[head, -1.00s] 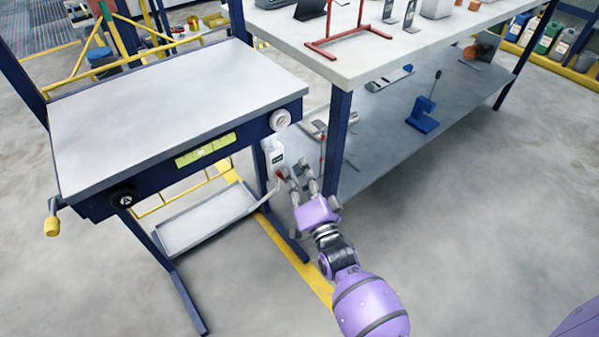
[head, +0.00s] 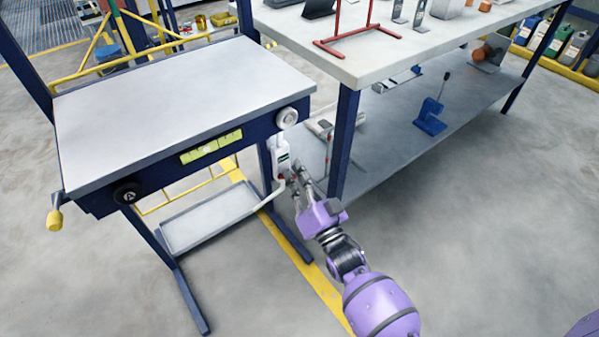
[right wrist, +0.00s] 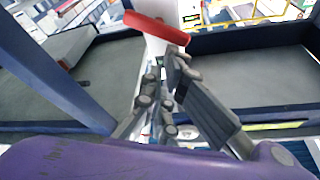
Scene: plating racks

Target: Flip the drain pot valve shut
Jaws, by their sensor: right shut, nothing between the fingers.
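The drain pot (head: 281,157) is a small white body with a green label, mounted by the right front leg of the workbench. It also shows in the right wrist view (right wrist: 163,46), at the top middle. Its valve has a red lever (right wrist: 157,26), which lies across the white body, slightly tilted down to the right. In the head view the lever is largely hidden by my fingers. My right gripper (head: 299,175) is shut and empty beside the pot. In the right wrist view its fingertips (right wrist: 176,66) are just below the lever; I cannot tell if they touch.
The grey-topped workbench (head: 180,105) has a low tray (head: 210,218) beneath it. A two-level rack table (head: 390,60) stands to the right; its blue leg (head: 343,140) is close to my right gripper. The floor in front is clear.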

